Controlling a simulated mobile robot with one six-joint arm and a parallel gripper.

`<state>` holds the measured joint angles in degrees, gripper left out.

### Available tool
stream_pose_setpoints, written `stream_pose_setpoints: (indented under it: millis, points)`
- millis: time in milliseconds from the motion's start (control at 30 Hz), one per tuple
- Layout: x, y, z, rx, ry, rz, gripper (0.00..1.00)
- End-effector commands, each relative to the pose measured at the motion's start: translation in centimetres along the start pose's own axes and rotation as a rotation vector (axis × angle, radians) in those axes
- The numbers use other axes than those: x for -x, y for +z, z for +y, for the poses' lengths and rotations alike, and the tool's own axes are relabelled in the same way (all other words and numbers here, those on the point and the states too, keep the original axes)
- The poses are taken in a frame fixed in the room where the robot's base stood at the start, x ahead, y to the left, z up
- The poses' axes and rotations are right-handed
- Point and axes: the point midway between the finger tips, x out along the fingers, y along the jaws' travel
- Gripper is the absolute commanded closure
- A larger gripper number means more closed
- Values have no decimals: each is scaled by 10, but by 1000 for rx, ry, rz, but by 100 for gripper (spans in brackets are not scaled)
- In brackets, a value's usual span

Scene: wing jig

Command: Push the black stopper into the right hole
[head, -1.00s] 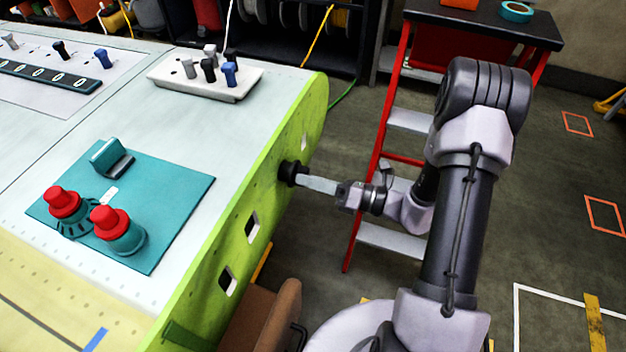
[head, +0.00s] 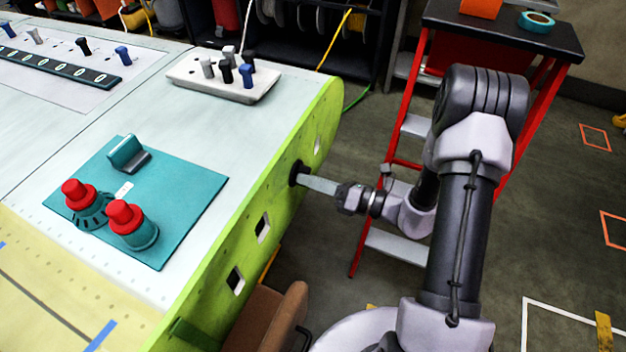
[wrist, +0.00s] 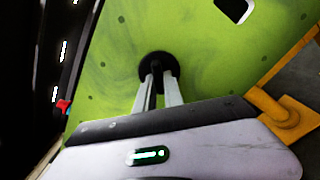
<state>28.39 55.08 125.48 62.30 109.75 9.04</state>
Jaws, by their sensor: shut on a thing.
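The black stopper (head: 296,174) is at the green side panel (head: 285,200) of the wing jig, and it covers the spot where it sits. In the head view only a short dark part stands out from the panel. My gripper (head: 306,180) reaches it from the right, with its fingers shut on it. In the wrist view the stopper (wrist: 157,68) shows as a dark round disc against the green face, with my gripper (wrist: 158,82) fingers meeting it. How deep it sits is hard to tell.
Square holes (head: 262,227) show in the panel nearer the front. On the jig's top lie a teal mat (head: 185,215) with red-capped items and a white tray (head: 200,85) of pegs. A brown padded chair (head: 270,320) stands below. A red stepladder (head: 400,190) is behind my arm.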

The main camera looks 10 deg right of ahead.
Motion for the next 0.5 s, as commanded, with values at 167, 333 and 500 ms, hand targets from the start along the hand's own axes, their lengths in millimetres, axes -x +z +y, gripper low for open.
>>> stream_pose_setpoints:
  millis: [167, 333, 500]
  points:
    - [0, 0, 0, 0, 0, 0, 78]
    - [0, 0, 0, 0, 0, 0, 62]
    - [0, 0, 0, 0, 0, 0, 62]
